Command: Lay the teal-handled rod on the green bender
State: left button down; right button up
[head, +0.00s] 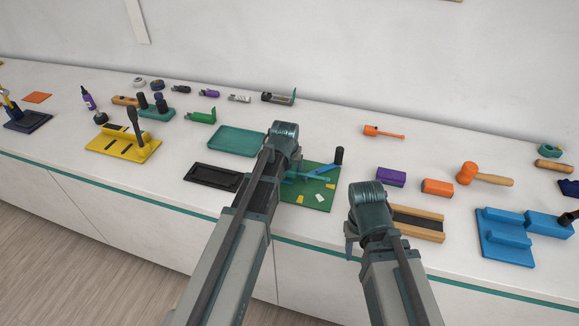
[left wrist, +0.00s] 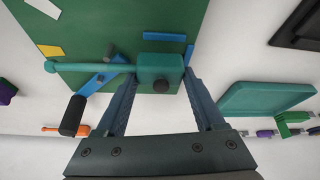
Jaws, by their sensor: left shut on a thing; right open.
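The green bender (head: 322,203) is a flat green board on the counter in the head view, with a blue lever (head: 325,169) and a black upright grip (head: 339,155). The board (left wrist: 75,20) fills the top of the left wrist view. My left gripper (left wrist: 159,75) is shut on the teal block-like handle (left wrist: 160,66) of the rod. The teal rod (left wrist: 90,67) runs left from it over the board, beside a grey peg (left wrist: 108,53) and the lever. I cannot tell whether it touches the board. My right gripper (head: 350,240) is open and apart, at the counter's front.
A teal tray (head: 236,140) and a black tray (head: 211,177) lie left of the bender. A wooden grooved block (head: 417,222) lies near my right gripper. Purple (head: 391,177) and orange (head: 437,187) blocks, a mallet (head: 483,175) and a blue fixture (head: 505,240) stand to the right.

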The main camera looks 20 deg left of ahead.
pick_arm(q)
jog(key=shift+f+b, duration=0.6)
dwell(0.3)
grip_release()
jog(key=shift+r, duration=0.25)
jog(key=p+v, duration=1.3)
jog(key=shift+r, duration=0.25)
jog(key=shift+s+d, duration=0.1)
